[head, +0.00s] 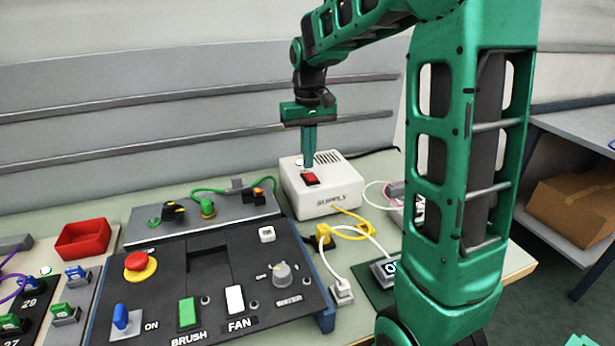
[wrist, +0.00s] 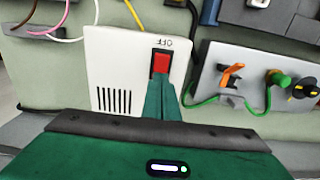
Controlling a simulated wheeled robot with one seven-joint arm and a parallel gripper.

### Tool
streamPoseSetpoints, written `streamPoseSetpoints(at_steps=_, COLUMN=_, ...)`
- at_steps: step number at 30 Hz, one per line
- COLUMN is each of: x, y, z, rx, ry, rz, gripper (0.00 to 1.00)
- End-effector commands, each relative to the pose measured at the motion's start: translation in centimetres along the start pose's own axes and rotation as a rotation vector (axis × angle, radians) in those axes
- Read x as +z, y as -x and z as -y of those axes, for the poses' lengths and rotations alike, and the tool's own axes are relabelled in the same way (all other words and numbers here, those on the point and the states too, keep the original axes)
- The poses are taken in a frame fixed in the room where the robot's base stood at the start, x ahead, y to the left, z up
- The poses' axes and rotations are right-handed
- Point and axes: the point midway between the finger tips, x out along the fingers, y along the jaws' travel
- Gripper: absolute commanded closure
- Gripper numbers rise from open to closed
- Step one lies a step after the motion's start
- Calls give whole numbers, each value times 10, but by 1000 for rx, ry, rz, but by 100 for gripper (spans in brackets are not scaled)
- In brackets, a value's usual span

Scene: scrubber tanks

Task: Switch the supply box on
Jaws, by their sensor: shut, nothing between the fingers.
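The supply box (head: 322,197) is a white box labelled SUPPLY, standing at the back of the bench. Its red rocker switch (head: 310,180) is on the top, near the left side. In the wrist view the box (wrist: 112,58) shows vent slots, and the red switch (wrist: 161,64) has the word OFF beside its outer end. My gripper (head: 308,164) points down over the box top, just behind the switch. In the wrist view the shut fingertips (wrist: 161,82) reach the near end of the switch and hide part of it. I cannot tell whether they touch it.
A dark control panel (head: 215,275) with BRUSH and FAN switches stands in front. A grey panel with green and orange connectors (head: 205,212) is left of the box. Yellow and white cables (head: 345,232) run in front of the box. A red tray (head: 83,238) sits at left.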

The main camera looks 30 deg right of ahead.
Motion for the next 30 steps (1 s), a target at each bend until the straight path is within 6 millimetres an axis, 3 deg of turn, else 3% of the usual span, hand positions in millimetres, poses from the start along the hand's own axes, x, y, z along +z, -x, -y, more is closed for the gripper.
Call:
streamPoseSetpoints(at_steps=21, x=0, y=48, z=0, rx=0, ry=0, rz=-2, gripper=100)
streamPoseSetpoints(at_steps=30, x=0, y=51, z=0, rx=0, ry=0, rz=0, gripper=100)
